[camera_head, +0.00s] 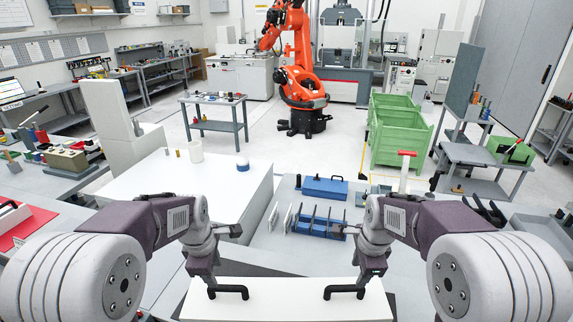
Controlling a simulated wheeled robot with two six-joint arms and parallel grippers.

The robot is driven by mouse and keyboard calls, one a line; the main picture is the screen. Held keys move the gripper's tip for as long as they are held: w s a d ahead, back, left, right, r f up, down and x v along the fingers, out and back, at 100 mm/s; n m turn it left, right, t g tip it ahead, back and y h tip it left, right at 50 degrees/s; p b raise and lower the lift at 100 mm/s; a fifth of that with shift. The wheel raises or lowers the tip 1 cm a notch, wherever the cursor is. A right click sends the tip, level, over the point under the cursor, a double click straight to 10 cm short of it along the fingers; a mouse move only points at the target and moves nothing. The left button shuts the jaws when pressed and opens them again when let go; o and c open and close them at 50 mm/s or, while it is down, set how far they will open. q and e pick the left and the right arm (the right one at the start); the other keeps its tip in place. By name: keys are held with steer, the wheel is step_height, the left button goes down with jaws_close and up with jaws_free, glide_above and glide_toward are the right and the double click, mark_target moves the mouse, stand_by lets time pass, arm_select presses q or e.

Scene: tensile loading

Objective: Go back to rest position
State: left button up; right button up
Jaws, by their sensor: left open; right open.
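Both of my arms are in the head view, bent with their grippers down near the front. My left gripper (208,279) is open beside the left black handle (230,291) of a white block (287,303). My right gripper (367,280) is open beside the right black handle (342,291) of the same block. The grippers partly cover the outer ends of the handles, so I cannot tell whether the fingers touch them.
A white table (160,190) carries a white cylinder (195,151). Right of it, a blue rack (318,224) and a blue box (325,187) sit on a grey surface. An orange robot arm (302,80) and green crates (397,137) stand further back, with open floor around them.

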arm_select(q)
steer(key=s+f+m+g+b, duration=0.1)
steer(key=s+f+m+b, duration=0.3)
steer(key=s+f+m, duration=0.9)
steer(key=s+m, duration=0.2)
steer(key=m, duration=0.2)
steer(key=shift+d+m+b, duration=0.35)
steer(key=shift+d+m, duration=0.05)
arm_select(e)
steer(key=s+f+n+g, duration=0.1)
steer(key=s+f+n, duration=1.2)
steer(key=s+n, duration=0.2)
steer(key=n, duration=0.2)
steer(key=shift+a+n, duration=0.4)
arm_select(q)
steer(key=shift+f, duration=0.1)
arm_select(e)
steer(key=shift+s, duration=0.1)
